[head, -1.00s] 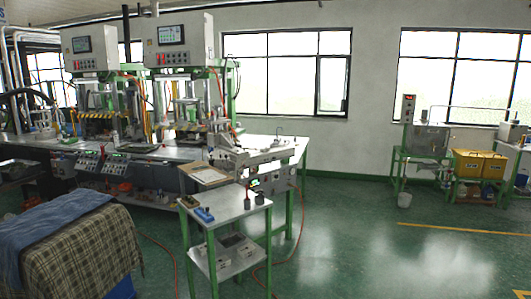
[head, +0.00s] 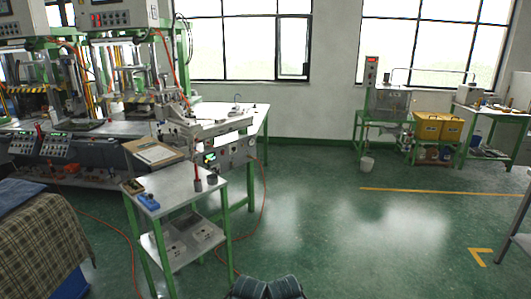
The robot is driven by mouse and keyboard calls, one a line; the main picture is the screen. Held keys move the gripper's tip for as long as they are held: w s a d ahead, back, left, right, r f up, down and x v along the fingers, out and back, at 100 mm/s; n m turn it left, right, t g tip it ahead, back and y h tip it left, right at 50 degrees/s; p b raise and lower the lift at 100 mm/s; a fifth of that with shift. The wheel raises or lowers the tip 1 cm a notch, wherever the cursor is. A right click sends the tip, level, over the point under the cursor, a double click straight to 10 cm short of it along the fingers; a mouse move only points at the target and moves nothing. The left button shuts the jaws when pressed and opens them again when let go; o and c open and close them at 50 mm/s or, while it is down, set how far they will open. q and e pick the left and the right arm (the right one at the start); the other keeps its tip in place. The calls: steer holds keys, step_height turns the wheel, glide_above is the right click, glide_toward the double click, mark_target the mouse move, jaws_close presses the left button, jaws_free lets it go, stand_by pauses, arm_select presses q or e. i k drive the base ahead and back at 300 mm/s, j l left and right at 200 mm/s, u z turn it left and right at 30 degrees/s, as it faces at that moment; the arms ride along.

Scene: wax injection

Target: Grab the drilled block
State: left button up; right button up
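I cannot make out the drilled block for certain. A small metal table (head: 180,192) with green legs stands left of centre in the head view. On its top are a blue item (head: 148,202), a brown-and-yellow item (head: 133,187), a red-topped item (head: 197,180) and a dark small cylinder (head: 212,179). Its lower shelf (head: 190,257) holds grey flat pieces (head: 203,233), too small to identify.
Wax machines on a long bench (head: 85,128) fill the left. A plaid-covered stand (head: 45,240) is at the lower left. A white bucket (head: 367,163) and yellow bins (head: 438,126) stand at the far right. The green floor (head: 350,225) right of centre is open; a hose crosses it left.

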mark_target(221, 119)
steer(key=i+l+z, duration=0.3)
steer(key=i, duration=0.45)
steer(key=i+z, duration=0.3)
steer(key=i, duration=0.45)
steer(key=i+u, duration=0.15)
steer(key=i, duration=0.75)
steer(key=i+l+u, duration=0.1)
steer(key=i, duration=0.85)
steer(key=i+j+u, duration=0.15)
steer(key=i+u, duration=0.65)
steer(key=i, duration=0.15)
steer(key=i+l+u, duration=0.2)
steer(key=i+u, duration=0.2)
steer(key=i, duration=0.1)
